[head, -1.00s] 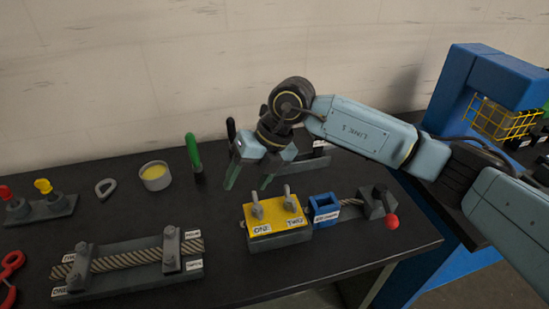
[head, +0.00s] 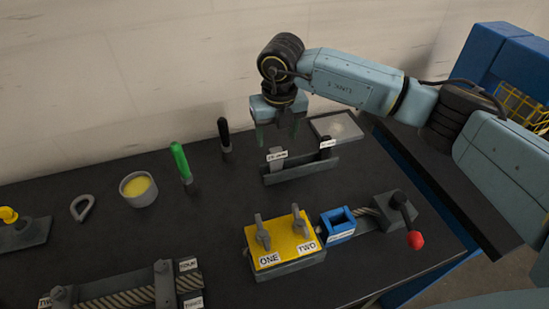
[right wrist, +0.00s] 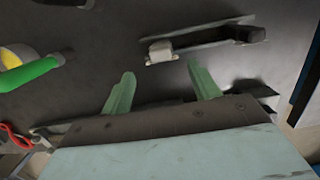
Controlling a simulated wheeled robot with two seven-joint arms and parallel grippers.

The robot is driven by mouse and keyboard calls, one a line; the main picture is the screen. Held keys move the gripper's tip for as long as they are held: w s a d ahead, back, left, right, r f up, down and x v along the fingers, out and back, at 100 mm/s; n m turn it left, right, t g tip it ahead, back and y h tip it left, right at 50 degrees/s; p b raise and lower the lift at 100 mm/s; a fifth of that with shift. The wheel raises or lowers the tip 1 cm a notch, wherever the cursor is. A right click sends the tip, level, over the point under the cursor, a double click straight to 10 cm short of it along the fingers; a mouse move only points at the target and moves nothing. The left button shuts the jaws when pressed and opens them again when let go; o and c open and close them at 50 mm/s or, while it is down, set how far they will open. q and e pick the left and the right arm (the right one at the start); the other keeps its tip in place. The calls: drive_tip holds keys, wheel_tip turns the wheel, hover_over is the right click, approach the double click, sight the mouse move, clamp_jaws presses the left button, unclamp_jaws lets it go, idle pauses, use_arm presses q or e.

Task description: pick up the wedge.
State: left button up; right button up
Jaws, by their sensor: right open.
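A dark rack (head: 300,172) stands behind the yellow box, with a grey upright piece (head: 277,160) at its left and a black one (head: 326,151) at its right. Each carries a small white label too small to read, so I cannot tell for certain which is the wedge. My right gripper (head: 277,133) is open and empty, pointing down above the rack's left part. In the right wrist view its two green fingers (right wrist: 158,70) are apart, and the pale top of the grey piece (right wrist: 160,51) lies just beyond them. My left gripper is not in view.
A yellow box (head: 282,238) with two grey levers and a blue block (head: 339,227) stand in front. A green-handled tool (head: 181,163), a black-handled one (head: 224,136) and a pot of yellow paste (head: 138,189) are to the left. A shallow tray (head: 347,127) lies behind right.

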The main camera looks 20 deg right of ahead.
sight(276, 149)
drive_tip(key=f, duration=0.3)
drive_tip(key=shift+w+f, duration=0.25)
drive_tip(key=shift+f, duration=0.35)
drive_tip(key=f, duration=0.4)
drive_tip(key=shift+w+f+p, duration=0.15)
drive_tip(key=shift+w+p, duration=0.15)
drive_tip(key=shift+d+f, duration=0.1)
drive_tip(key=shift+f, duration=0.2)
drive_tip(key=shift+c, duration=0.2)
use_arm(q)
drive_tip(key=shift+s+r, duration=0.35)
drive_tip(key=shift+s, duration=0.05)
use_arm(e)
drive_tip(key=shift+w, duration=0.1)
clamp_jaws()
